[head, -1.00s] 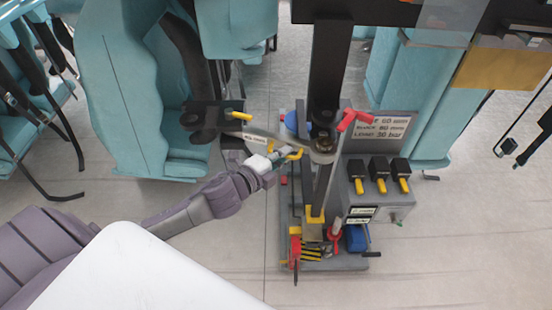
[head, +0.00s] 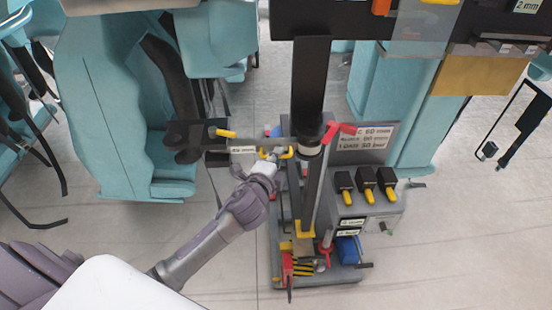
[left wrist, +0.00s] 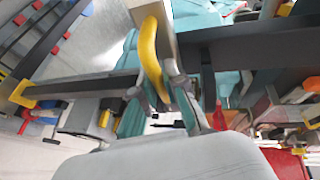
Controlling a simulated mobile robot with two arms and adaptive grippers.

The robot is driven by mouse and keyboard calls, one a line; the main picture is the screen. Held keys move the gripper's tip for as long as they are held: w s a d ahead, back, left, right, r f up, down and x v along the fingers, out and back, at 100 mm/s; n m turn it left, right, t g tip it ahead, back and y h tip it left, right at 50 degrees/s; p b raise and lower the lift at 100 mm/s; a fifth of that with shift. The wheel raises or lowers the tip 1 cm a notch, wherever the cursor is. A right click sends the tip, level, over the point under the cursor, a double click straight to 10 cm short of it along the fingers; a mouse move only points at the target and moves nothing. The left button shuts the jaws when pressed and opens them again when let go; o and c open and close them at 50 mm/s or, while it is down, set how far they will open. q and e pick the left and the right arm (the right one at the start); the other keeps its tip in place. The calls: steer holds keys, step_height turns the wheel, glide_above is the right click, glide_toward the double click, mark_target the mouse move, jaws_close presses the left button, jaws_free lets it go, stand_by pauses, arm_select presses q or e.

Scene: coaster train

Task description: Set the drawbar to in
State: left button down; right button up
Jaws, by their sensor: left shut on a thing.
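A grey bar with a white label (head: 242,149) runs about level, left from the dark upright post (head: 311,95) in the head view; it looks like the drawbar. A yellow loop handle (head: 288,154) sits below the bar, close to the post. My left gripper (head: 270,160) is shut on this handle, its arm reaching up from the lower left. In the left wrist view, the yellow handle (left wrist: 151,55) rises between the fingers of my left gripper (left wrist: 160,90). My right gripper is not in view.
A teal seat (head: 120,110) stands left of the post, with a yellow-tipped dark lever (head: 226,133) by it. A red lever (head: 341,128) is on the post. A box with black and yellow switches (head: 366,185) stands right. Floor at lower right is clear.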

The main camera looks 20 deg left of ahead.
arm_select(q)
steer(key=shift+a+r, duration=0.1)
stand_by(0.3)
steer(key=c, duration=1.2)
jaws_free()
steer(key=shift+w, duration=0.15)
steer(key=shift+s, duration=0.35)
steer(key=v, duration=1.1)
steer(key=shift+s, duration=0.15)
